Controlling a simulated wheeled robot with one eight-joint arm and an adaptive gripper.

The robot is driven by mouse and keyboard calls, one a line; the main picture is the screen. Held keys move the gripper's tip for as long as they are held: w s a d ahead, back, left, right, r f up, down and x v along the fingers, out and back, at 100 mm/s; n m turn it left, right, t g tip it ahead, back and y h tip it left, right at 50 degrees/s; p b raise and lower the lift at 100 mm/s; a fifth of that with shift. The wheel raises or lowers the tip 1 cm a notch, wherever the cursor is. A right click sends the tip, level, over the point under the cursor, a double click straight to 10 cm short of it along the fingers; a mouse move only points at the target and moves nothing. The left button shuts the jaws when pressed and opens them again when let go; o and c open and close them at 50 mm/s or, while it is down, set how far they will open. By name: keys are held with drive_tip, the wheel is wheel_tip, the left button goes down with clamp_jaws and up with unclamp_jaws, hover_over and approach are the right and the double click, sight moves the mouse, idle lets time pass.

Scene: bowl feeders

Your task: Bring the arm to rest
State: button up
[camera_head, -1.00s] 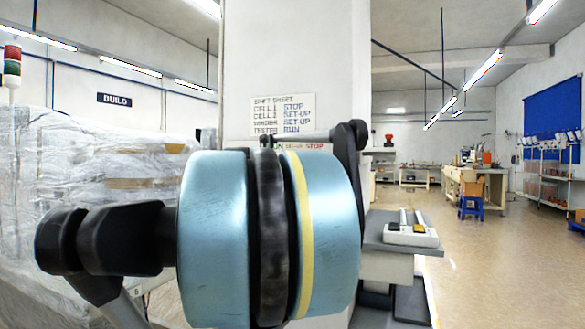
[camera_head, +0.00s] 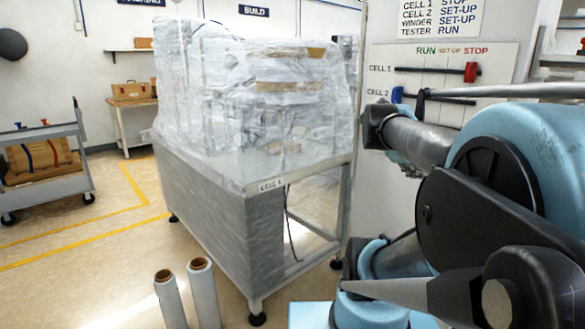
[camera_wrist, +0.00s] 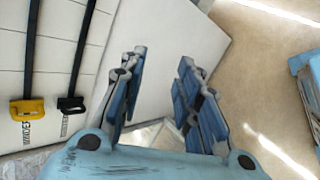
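My gripper (camera_wrist: 163,65) shows in the wrist view with its two blue-and-grey fingers apart and nothing between them. In the head view my bent blue and black arm fills the right side; I cannot make out the fingers there. The switch board (camera_head: 500,62) is behind the arm, its lower part hidden. Its red handle (camera_head: 471,72) sits under STOP in the CELL 1 row. Its blue handle (camera_head: 397,95) is at the left of the CELL 2 row. In the wrist view a yellow handle (camera_wrist: 27,110) and a black handle (camera_wrist: 71,104) sit on dark tracks, clear of my fingers.
A plastic-wrapped machine (camera_head: 265,95) on a wrapped base stands left of my arm. Two film rolls (camera_head: 202,290) stand in front of it. A grey cart (camera_head: 45,165) is at the far left. The floor (camera_head: 100,255) between is clear.

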drive_tip(key=s+a+f+m+g+y, duration=0.1)
drive_tip(key=s+a+f+m+y, duration=0.3)
drive_tip(key=a+f, duration=0.5)
drive_tip(key=s+a+f+m+g+y, duration=0.1)
drive_tip(key=s+a+f+m+y, duration=0.3)
drive_tip(key=a+f, duration=0.5)
drive_tip(key=shift+s+a+f+m+g, duration=0.25)
drive_tip(key=shift+s+f+m+g, duration=0.15)
drive_tip(key=shift+s+f+m, duration=0.4)
drive_tip(key=shift+r, duration=0.15)
drive_tip(key=shift+w, duration=0.35)
